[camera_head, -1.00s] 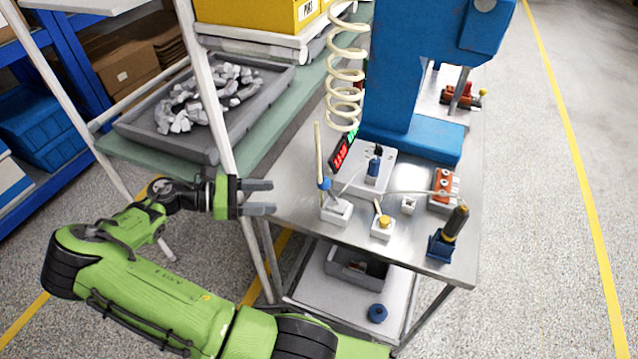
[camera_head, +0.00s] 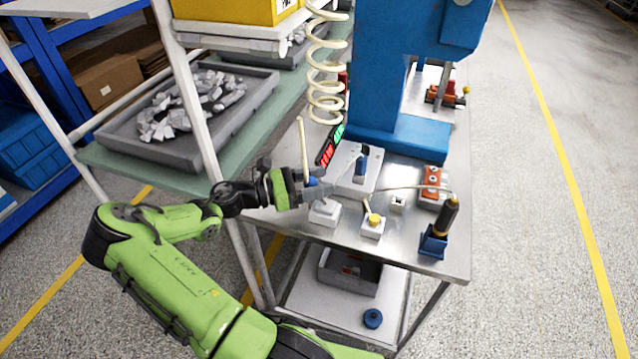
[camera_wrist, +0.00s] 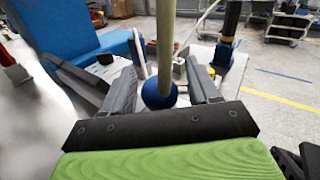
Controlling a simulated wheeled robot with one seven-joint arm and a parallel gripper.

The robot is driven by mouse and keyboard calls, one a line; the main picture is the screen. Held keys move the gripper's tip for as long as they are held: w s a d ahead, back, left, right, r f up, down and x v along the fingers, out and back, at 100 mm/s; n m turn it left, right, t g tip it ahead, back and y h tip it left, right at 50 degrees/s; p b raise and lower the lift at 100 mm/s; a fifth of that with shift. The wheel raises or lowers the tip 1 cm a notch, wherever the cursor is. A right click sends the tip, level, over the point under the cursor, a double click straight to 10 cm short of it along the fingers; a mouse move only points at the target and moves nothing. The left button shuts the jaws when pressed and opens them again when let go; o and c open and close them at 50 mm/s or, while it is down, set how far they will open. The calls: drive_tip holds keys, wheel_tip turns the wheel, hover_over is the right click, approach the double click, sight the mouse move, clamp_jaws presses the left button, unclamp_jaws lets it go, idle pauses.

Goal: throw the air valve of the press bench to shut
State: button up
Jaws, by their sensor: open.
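My gripper (camera_head: 314,188) is open at the left edge of the press bench (camera_head: 400,240). Between its fingers, in the wrist view, stands an upright beige lever rod (camera_wrist: 165,40) with a blue ball (camera_wrist: 159,93) at its lower part. The head view shows the same rod (camera_head: 303,145) rising above a white base block (camera_head: 324,211), the ball mostly hidden by the fingers. The fingers lie on either side of the lever, not closed on it. A smaller yellow-knobbed lever on a white block (camera_head: 373,225) stands to the right. No label shows which is the air valve.
The blue press (camera_head: 385,90) stands behind, with a red and green display (camera_head: 328,150) and coiled hose (camera_head: 325,80) near the lever. A shelf post (camera_head: 190,95) is close to my arm. A black-and-yellow handle in a blue holder (camera_head: 440,228) stands at front right.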

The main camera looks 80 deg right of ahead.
drive_tip(key=shift+s+d, duration=0.1)
drive_tip(key=shift+s, duration=0.1)
clamp_jaws()
